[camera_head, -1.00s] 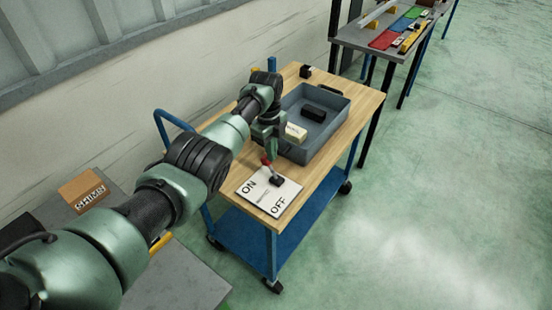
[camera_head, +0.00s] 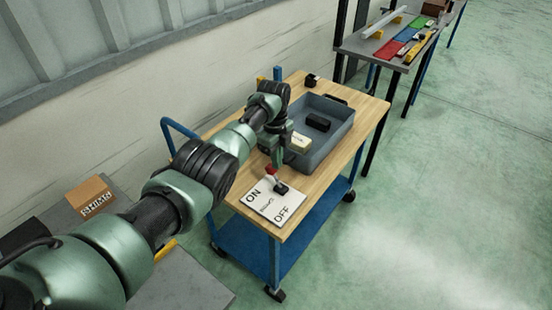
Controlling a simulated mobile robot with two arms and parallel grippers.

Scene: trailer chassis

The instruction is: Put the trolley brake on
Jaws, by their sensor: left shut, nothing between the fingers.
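The blue trolley (camera_head: 240,248) has a wooden top (camera_head: 324,177). A white brake plate (camera_head: 256,209) marked ON and OFF lies at its near left corner. On the plate a brake lever with a red knob (camera_head: 270,169) rises from a black base (camera_head: 281,188) and leans up and left in the picture. ON is on the left of the plate, OFF on the right. My left gripper (camera_head: 275,162) is shut and points down right at the red knob, partly hidden by its own arm. I cannot tell whether it touches the knob. My right gripper is not in view.
A grey tray (camera_head: 338,138) with a black block (camera_head: 318,122) and a pale block (camera_head: 299,143) stands behind the plate. A small black item (camera_head: 311,80) sits at the back. A box marked SHIMS (camera_head: 90,196) is at left. Open floor lies right.

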